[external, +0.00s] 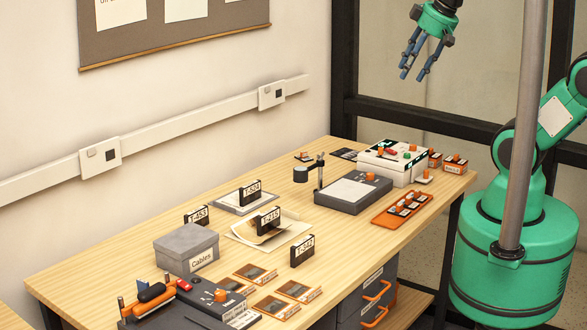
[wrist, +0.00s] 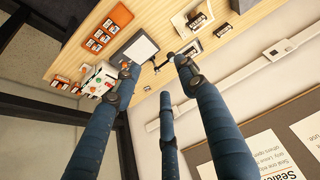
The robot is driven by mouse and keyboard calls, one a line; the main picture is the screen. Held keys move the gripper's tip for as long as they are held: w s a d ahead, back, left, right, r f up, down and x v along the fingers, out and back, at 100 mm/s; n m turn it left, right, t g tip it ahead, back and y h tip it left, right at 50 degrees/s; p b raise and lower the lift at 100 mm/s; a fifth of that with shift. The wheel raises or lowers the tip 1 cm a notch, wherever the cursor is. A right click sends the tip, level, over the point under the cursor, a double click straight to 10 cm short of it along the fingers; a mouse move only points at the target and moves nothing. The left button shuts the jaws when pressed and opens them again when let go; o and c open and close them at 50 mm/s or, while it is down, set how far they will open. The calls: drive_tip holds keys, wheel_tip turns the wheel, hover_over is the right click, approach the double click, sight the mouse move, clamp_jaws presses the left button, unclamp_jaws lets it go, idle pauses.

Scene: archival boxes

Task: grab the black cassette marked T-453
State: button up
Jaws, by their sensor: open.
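The black cassette marked T-453 (external: 196,215) stands upright at the back of the wooden table, behind the grey Cables box (external: 187,247), which may hide its lower part. Similar black cassettes marked T-524 (external: 250,189), T-215 (external: 269,219) and T-342 (external: 302,250) stand to its right. My gripper (external: 412,72) is open and empty, high above the far right end of the table, well away from T-453. Its blue fingers (wrist: 153,66) spread across the wrist view. Dark cassettes show small at that view's top, but I cannot read their labels.
A white box (external: 393,161) and an orange tray (external: 403,208) are at the right end. An orange-and-black tool (external: 152,297) lies near the front left. The wall rail (external: 190,120) runs behind the table.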

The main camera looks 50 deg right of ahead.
drive_tip(key=w+a+r+n, duration=0.2)
drive_tip(key=w+n, duration=0.1)
drive_tip(key=w, duration=0.6)
drive_tip(key=n+g+y+p, duration=0.2)
drive_tip(key=n+g, duration=0.3)
drive_tip(key=n, duration=1)
hover_over(196, 210)
drive_tip(key=d, duration=0.2)
wheel_tip(196, 210, down, 35)
drive_tip(key=shift+w+f, duration=0.1)
drive_tip(key=shift+w, duration=0.05)
drive_tip(key=shift+f, duration=0.1)
drive_tip(key=shift+a+f+b, duration=0.1)
drive_tip(key=shift+a+f, duration=0.15)
drive_tip(key=shift+f, duration=1.15)
drive_tip(key=shift+a+f+b, duration=0.1)
drive_tip(key=shift+a+f, duration=0.1)
drive_tip(key=shift+f, duration=1.15)
drive_tip(key=shift+a+f+b, duration=0.1)
drive_tip(key=shift+a+f, duration=0.15)
drive_tip(key=shift+f, duration=1.15)
